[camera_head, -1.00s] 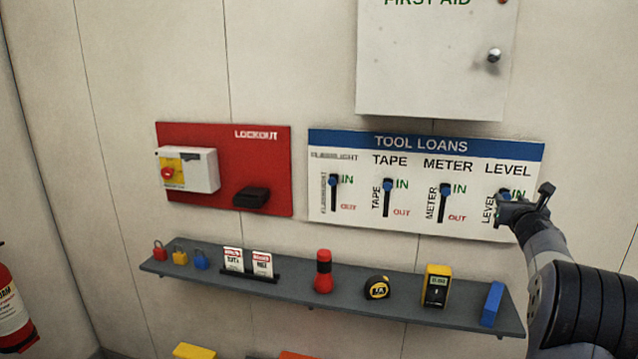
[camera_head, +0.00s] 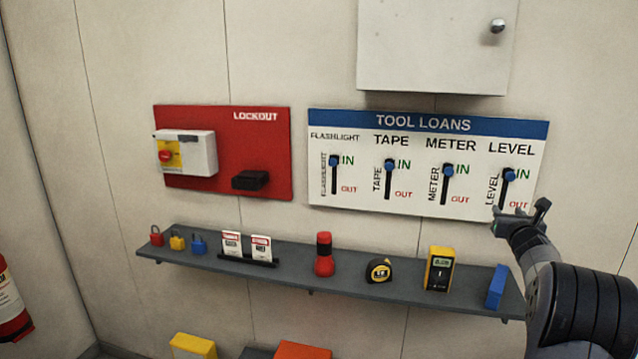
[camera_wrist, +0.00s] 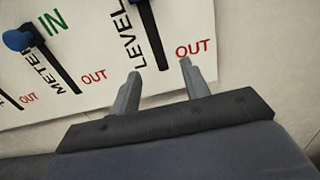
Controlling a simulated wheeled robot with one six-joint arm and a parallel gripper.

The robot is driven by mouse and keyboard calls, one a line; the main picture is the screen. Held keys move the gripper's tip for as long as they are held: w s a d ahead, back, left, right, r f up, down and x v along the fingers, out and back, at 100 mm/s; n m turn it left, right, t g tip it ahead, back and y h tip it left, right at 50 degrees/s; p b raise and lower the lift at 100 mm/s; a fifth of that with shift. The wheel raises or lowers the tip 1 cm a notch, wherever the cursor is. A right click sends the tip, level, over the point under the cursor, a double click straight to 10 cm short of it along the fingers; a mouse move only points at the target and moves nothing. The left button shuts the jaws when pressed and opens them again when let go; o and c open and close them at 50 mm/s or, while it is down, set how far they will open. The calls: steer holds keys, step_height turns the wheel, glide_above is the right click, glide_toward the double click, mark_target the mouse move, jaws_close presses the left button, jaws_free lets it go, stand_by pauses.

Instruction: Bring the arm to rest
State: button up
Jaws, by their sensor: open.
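My gripper (camera_head: 522,213) is at the right in the head view, open and empty, just below the LEVEL slot of the tool loans board (camera_head: 320,196). In the wrist view my gripper's two fingers (camera_wrist: 158,82) stand apart, with the lower end of the LEVEL slot and its OUT mark beyond them. The blue LEVEL knob (camera_head: 509,174) is at the top of its slot by IN, above the fingers and apart from them. The flashlight, tape and meter (camera_head: 448,170) knobs are also up by IN.
Below the board is a grey shelf (camera_head: 340,283) with padlocks, tags, a red flashlight (camera_head: 324,254), a tape measure (camera_head: 379,270), a yellow meter (camera_head: 439,268) and a blue level (camera_head: 496,287). A white cabinet (camera_head: 430,50) hangs above. A red lockout board (camera_head: 222,190) is at left.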

steer(key=b+v, duration=0.4)
steer(key=v, duration=0.4)
steer(key=s+a+f+m+g, duration=0.1)
steer(key=a+f+g, duration=0.1)
steer(key=f, duration=0.3)
steer(key=s+a+f+m+g+p, duration=0.1)
steer(key=s+a+f+g, duration=0.1)
steer(key=f, duration=0.3)
steer(key=shift+a+f+g+h, duration=0.15)
steer(key=shift+a+g+h, duration=0.15)
steer(key=shift+a+g, duration=0.2)
steer(key=shift+s, duration=0.1)
